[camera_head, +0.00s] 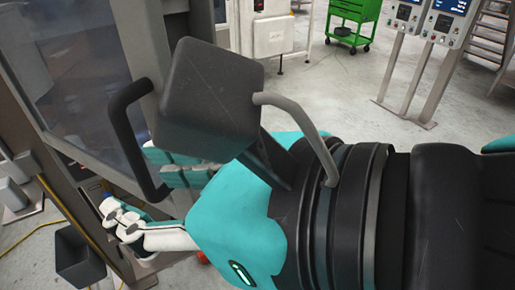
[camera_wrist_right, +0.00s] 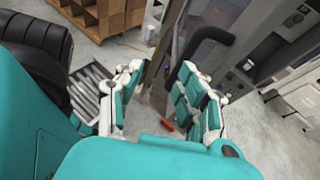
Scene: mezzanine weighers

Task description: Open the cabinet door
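The cabinet door (camera_head: 75,75) has a large glass pane and stands at the left of the head view. Its black bar handle (camera_head: 122,130) is on the door's right side; it also shows in the right wrist view (camera_wrist_right: 205,40). My right gripper (camera_head: 150,195) is at the handle's lower end. In the right wrist view, my right gripper (camera_wrist_right: 162,70) has its fingers spread wide. The handle's lower part shows between them, close to the right finger; I cannot tell whether they touch. My arm hides part of the cabinet. My left gripper is not in view.
A dark open bin (camera_head: 80,260) stands at the lower left, by a yellow cable (camera_head: 22,238) on the floor. A green tool cart (camera_head: 352,15) and grey display stands (camera_head: 420,50) are at the back. The floor between is clear. Wooden shelving (camera_wrist_right: 105,15) shows in the wrist view.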

